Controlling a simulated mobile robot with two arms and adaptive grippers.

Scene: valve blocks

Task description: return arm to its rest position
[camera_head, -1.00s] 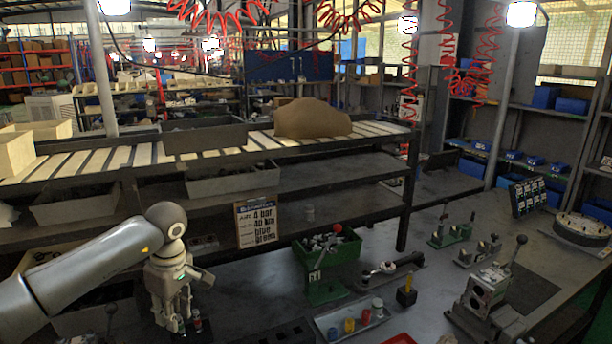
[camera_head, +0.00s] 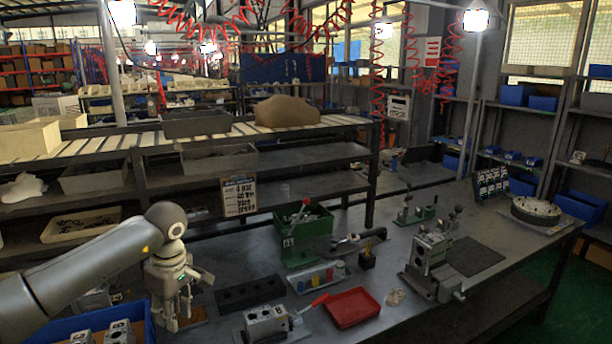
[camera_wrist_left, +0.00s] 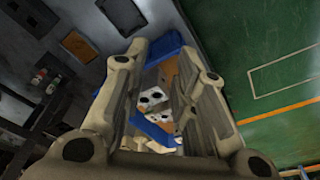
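My left arm comes in from the left in the head view, with the forearm running up to a rounded joint. My left gripper (camera_head: 172,322) hangs pointing down from it, over the left part of the workbench (camera_head: 215,325). In the left wrist view the two fingers (camera_wrist_left: 163,50) stand apart with a gap between them, and nothing is held. Through this gap, blue-edged crate parts and pale blocks with dark holes (camera_wrist_left: 153,98) show below. My right arm and gripper are not in view.
A blue crate (camera_head: 132,304) with metal blocks stands below my left arm. Shelving (camera_head: 290,187) rises behind.

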